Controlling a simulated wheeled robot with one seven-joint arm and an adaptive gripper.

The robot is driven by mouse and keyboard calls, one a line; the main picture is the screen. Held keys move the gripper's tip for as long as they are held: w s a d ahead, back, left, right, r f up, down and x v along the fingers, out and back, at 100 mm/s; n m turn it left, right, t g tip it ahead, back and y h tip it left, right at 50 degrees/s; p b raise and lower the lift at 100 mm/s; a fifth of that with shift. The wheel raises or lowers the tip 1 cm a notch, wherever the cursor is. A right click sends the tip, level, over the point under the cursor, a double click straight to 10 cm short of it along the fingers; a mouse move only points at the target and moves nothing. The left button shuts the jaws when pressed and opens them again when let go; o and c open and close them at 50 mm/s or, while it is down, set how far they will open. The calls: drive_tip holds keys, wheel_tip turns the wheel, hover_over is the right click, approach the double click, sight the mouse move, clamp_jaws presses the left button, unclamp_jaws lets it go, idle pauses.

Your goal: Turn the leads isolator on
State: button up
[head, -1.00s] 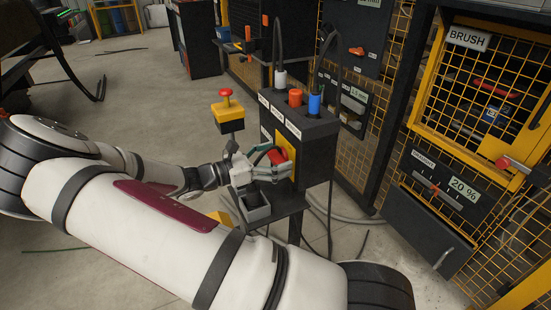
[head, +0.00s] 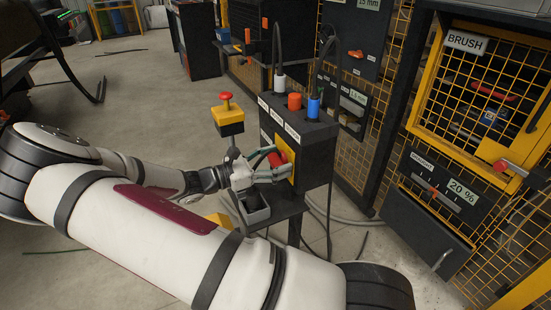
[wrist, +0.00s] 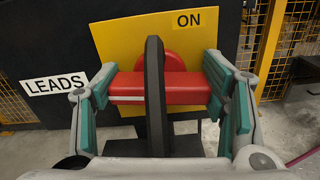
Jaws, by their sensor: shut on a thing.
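The leads isolator has a yellow plate (wrist: 120,40) with an ON label (wrist: 188,20) at its upper right and a LEADS label (wrist: 55,84) to its left. Its red handle (wrist: 190,88) lies level across the wrist view, with a pale line on its left part. My gripper (wrist: 160,86) is shut on the handle, with a teal-padded finger at each end. A dark upright bar crosses the middle of the handle. In the head view my gripper (head: 268,170) is at the front of the dark isolator box (head: 314,160), with the red handle (head: 277,158) partly hidden.
White, orange and blue connectors (head: 295,101) stand on the box, with cables rising. A yellow box with a red button (head: 227,114) is behind my gripper. Mesh fencing stands to the right.

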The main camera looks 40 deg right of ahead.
drive_tip(key=m+p, duration=0.2)
drive_tip(key=m, duration=0.2)
drive_tip(key=shift+s+r, duration=0.1)
drive_tip(key=m+p, duration=0.2)
drive_tip(key=m, duration=0.4)
drive_tip(key=m+p, duration=0.1)
drive_tip(key=m, duration=0.1)
drive_tip(key=shift+s+f+m, duration=0.1)
drive_tip(key=shift+f+m, duration=0.1)
drive_tip(key=shift+m, duration=0.1)
drive_tip(key=shift+f+m+p, duration=0.15)
drive_tip(key=shift+m+p, duration=0.2)
drive_tip(key=shift+m, duration=1.55)
drive_tip(key=shift+a, duration=0.1)
drive_tip(key=o, duration=1.2)
drive_tip(key=shift+c, duration=0.2)
drive_tip(key=v, duration=1.2)
